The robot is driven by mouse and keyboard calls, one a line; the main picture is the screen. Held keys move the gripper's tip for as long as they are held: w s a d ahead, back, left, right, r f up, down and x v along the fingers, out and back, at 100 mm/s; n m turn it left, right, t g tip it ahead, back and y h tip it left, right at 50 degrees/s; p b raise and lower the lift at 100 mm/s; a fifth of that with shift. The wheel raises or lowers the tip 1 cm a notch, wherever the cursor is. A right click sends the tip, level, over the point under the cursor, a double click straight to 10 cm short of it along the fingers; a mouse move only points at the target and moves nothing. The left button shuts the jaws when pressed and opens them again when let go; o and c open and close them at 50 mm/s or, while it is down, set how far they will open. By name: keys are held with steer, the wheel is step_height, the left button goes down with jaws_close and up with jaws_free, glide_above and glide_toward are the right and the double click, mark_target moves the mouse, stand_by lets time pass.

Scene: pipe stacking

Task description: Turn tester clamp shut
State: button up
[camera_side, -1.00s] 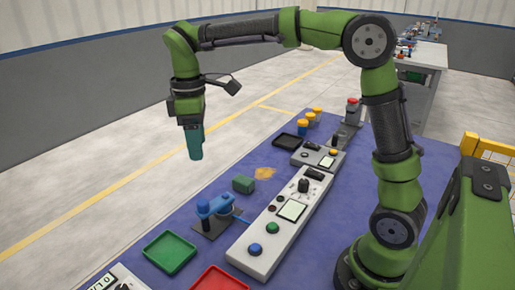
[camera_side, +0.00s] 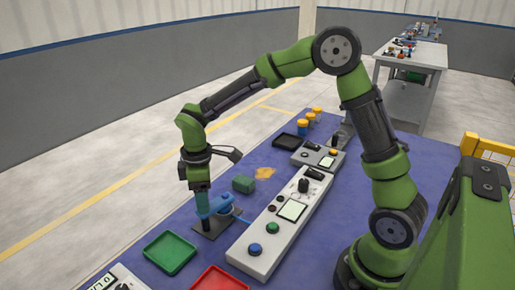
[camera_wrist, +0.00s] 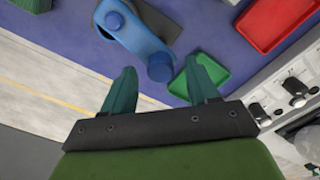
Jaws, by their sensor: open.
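The blue tester clamp (camera_side: 218,206) stands on a dark base plate (camera_side: 208,230) near the left edge of the table. In the wrist view its blue arm (camera_wrist: 140,35) ends in a round knob (camera_wrist: 160,66). My gripper (camera_side: 203,208) points down at the clamp, and its fingers partly hide it in the side view. In the wrist view my gripper (camera_wrist: 157,80) is open, with its two green fingers apart and the knob showing ahead of the gap between them. I cannot tell whether a finger touches the clamp.
A long grey control panel (camera_side: 270,247) with buttons lies right of the clamp. A green tray (camera_side: 170,253) and a red tray (camera_side: 219,280) are in front. A dark green block (camera_side: 243,184) sits just behind. Yellow-capped items (camera_side: 303,124) stand farther back.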

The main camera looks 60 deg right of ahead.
steer(key=shift+f, duration=0.6)
jaws_close()
